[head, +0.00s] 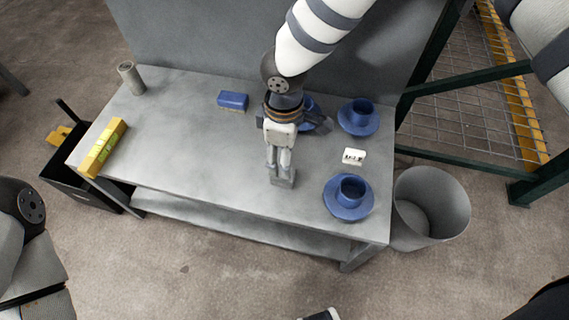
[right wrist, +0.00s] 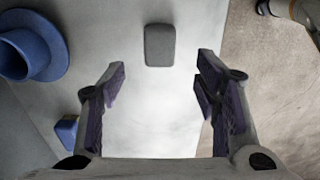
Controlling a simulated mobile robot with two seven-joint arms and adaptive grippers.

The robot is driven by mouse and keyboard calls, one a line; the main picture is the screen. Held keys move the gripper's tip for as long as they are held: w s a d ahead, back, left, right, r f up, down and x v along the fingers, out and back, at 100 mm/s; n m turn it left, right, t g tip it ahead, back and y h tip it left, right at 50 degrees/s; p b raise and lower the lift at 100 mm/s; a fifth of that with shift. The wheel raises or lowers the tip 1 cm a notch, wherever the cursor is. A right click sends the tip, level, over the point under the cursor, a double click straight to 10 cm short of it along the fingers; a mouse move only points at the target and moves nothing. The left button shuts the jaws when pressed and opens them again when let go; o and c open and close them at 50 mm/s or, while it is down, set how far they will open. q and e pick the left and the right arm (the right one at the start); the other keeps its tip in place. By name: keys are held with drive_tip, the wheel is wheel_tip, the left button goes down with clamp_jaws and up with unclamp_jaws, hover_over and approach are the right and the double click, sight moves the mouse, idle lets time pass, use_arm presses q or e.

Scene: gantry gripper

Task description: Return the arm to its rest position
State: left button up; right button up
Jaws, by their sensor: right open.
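My right arm comes down from the top of the head view over the grey table (head: 190,150). Its right gripper (head: 280,168) points down above the table's front middle. In the right wrist view the two fingers stand wide apart and the right gripper (right wrist: 160,85) is empty. A small grey block (head: 286,179) lies by the fingertips in the head view. In the wrist view a grey block (right wrist: 160,45) lies beyond the fingertips, apart from both. My left arm shows only in part at the left edge; its gripper is out of view.
Blue cups on saucers (head: 350,196) (head: 359,117) stand on the right; another blue piece (head: 308,108) is partly hidden behind my arm. A blue block (head: 233,101), can (head: 131,77), yellow box (head: 104,147) and white item (head: 353,157) are also on the table. A bin (head: 430,207) stands right.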

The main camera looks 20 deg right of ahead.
use_arm(q)
drive_tip(key=shift+w+r, duration=0.15)
drive_tip(key=shift+r, duration=0.05)
use_arm(e)
wheel_tip(320, 180, up, 3)
drive_tip(key=shift+f, duration=0.2)
drive_tip(key=s+d+f+m+g+y+p, duration=0.2)
drive_tip(key=s+m+p, duration=0.6)
drive_tip(key=s, duration=1.8)
use_arm(q)
drive_tip(key=w+r+t+p, duration=0.2)
drive_tip(key=w+r+t, duration=0.1)
drive_tip(key=w+r, duration=0.6)
drive_tip(key=shift+r+t, duration=0.3)
drive_tip(key=shift+r, duration=0.55)
use_arm(e)
drive_tip(key=s+d+r+m+h, duration=0.2)
drive_tip(key=s+d, duration=0.5)
drive_tip(key=s, duration=0.4)
drive_tip(key=shift+s+d+r+m, duration=0.15)
drive_tip(key=shift+d+r+m, duration=0.2)
drive_tip(key=shift+r+m, duration=0.4)
